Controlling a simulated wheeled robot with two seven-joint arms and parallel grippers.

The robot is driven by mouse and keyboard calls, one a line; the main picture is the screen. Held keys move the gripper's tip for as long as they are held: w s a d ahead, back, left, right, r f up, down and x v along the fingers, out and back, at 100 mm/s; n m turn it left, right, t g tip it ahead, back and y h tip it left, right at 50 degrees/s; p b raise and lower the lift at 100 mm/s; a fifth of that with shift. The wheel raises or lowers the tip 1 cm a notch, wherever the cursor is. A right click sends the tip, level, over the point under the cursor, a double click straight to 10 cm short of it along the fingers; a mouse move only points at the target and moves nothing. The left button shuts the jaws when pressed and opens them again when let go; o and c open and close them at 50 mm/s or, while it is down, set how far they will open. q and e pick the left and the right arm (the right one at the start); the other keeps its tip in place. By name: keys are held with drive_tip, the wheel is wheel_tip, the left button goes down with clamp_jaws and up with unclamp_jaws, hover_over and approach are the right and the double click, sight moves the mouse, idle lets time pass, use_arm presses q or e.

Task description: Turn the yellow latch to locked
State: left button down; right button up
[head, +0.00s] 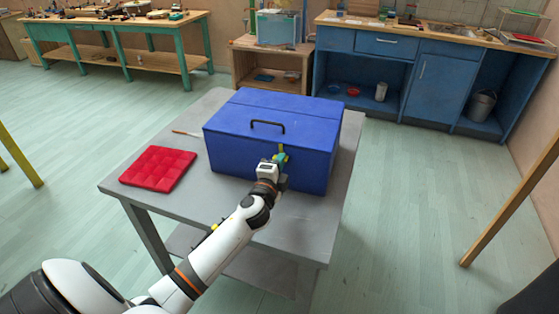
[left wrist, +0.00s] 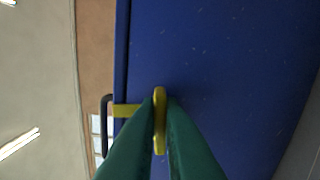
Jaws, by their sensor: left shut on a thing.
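A blue box (head: 235,158) with a black handle (head: 268,124) on its lid stands closed on a grey table. The yellow latch (head: 282,148) is on its front face, mostly hidden by my left gripper (head: 280,160) in the head view. In the left wrist view the latch shows as a yellow bar (left wrist: 126,110) near the lid seam with a yellow tab (left wrist: 160,94). The green fingers are shut on that tab, one on each side. Their lower parts cover some of the box face. My right gripper is in neither view.
A red quilted pad (head: 158,168) lies on the left of the grey table (head: 200,205), with a thin stick (head: 186,133) behind it. Blue cabinets (head: 445,80) and a green workbench (head: 115,45) stand farther back. The floor around the table is mostly clear.

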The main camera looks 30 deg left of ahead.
use_arm(q)
drive_tip(key=shift+m, duration=0.6)
drive_tip(key=c, duration=1.6)
unclamp_jaws()
drive_tip(key=shift+o, duration=0.2)
drive_tip(key=b+v, duration=0.1)
drive_tip(key=v, duration=1.1)
drive_tip(key=shift+s, duration=0.1)
